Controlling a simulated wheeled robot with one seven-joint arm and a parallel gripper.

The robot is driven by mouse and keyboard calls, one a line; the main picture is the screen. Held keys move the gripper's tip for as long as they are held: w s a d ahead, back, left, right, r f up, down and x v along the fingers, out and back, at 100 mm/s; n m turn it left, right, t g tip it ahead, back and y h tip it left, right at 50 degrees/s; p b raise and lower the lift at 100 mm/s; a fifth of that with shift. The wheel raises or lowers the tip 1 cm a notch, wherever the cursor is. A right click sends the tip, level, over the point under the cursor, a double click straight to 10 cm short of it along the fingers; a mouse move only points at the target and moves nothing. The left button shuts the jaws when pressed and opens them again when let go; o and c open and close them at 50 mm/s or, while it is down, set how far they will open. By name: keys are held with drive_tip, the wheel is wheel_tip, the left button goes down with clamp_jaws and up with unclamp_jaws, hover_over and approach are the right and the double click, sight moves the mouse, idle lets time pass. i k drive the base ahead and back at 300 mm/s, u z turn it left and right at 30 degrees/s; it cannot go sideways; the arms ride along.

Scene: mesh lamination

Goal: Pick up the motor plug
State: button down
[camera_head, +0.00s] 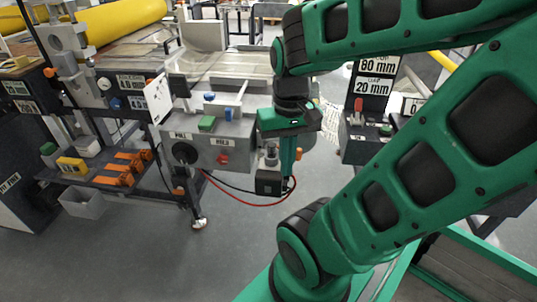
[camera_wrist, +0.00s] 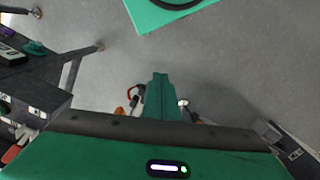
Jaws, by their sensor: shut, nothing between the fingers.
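My gripper (camera_head: 288,168) points down beside the right end of a grey machine box, with its green fingers together and nothing between them. The shut fingers also show in the wrist view (camera_wrist: 160,78). A dark block (camera_head: 268,184) with a grey cylinder above it sits just left of the fingers. A red cable (camera_head: 245,202) and a black cable run from under the grey box to this block. I cannot make out the motor plug for certain; the fingers cover part of this area.
The grey box (camera_head: 222,150) carries a green button and a red knob. A shelf (camera_head: 105,178) with orange parts stands at left. A control stand (camera_head: 362,148) with a red lever is at right. The floor (camera_head: 235,250) in front is clear.

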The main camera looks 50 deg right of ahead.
sight(271, 148)
drive_tip(key=z, duration=1.3)
drive_tip(key=k, duration=1.9)
drive_tip(key=u, duration=0.65)
drive_tip(key=i, duration=1)
drive_tip(key=z, duration=0.05)
